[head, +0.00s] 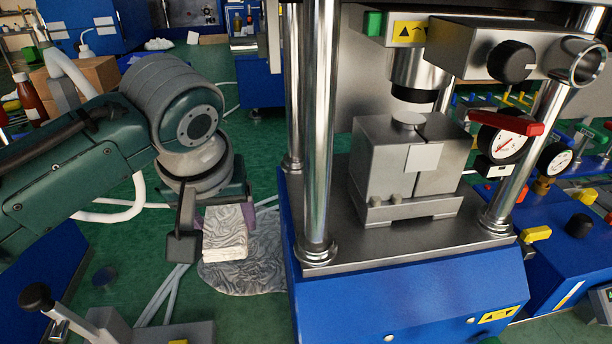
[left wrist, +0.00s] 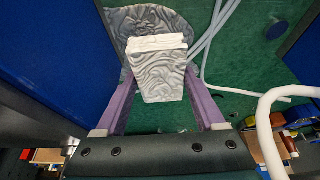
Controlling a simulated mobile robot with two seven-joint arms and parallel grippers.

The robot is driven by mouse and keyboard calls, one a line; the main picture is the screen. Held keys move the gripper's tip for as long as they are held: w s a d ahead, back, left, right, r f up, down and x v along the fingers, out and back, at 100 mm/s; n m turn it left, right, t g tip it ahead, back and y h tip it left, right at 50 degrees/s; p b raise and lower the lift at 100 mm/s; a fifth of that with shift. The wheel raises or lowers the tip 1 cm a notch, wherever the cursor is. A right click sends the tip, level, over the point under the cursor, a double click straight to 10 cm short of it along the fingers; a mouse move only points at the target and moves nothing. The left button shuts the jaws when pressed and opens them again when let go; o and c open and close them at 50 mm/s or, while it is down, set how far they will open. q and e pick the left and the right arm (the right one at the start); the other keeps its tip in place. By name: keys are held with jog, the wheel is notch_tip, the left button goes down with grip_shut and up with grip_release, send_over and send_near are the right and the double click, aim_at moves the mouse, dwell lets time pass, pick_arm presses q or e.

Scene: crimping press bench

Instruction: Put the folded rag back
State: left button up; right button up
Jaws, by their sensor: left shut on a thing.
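The folded rag (head: 225,236) is a pale grey, marbled block with stacked layers at one edge. My left gripper (head: 220,222) is shut on it and holds it beside the blue press base in the head view. In the left wrist view the rag (left wrist: 158,80) sits between my two purple fingers. A grey marbled patch (head: 248,270) with a rounded outline shows beyond the rag, over the green floor. I cannot tell whether it is cloth or a wet spot, or how far below the rag it is. My right gripper is not in view.
The press (head: 400,285) with its chrome columns stands just right of the rag. White hoses (head: 160,295) run across the green floor. A black-knobbed lever (head: 38,298) is at the bottom left. A cardboard box (head: 95,72) stands at the back left.

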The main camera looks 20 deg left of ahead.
pick_arm(q)
jog(key=b, duration=0.1)
send_over(237, 267)
jog(key=s, duration=0.1)
jog(key=f, duration=0.2)
jog(key=d+f, duration=0.1)
jog(key=f, duration=0.1)
jog(key=shift+s+f, duration=0.15)
jog(key=shift+f+b, duration=0.75)
jog(key=shift+f, duration=1.3)
jog(key=shift+f, duration=0.1)
jog(key=o, duration=1.2)
jog(key=shift+f, duration=0.1)
jog(key=shift+c, duration=0.2)
jog(key=shift+a, duration=0.1)
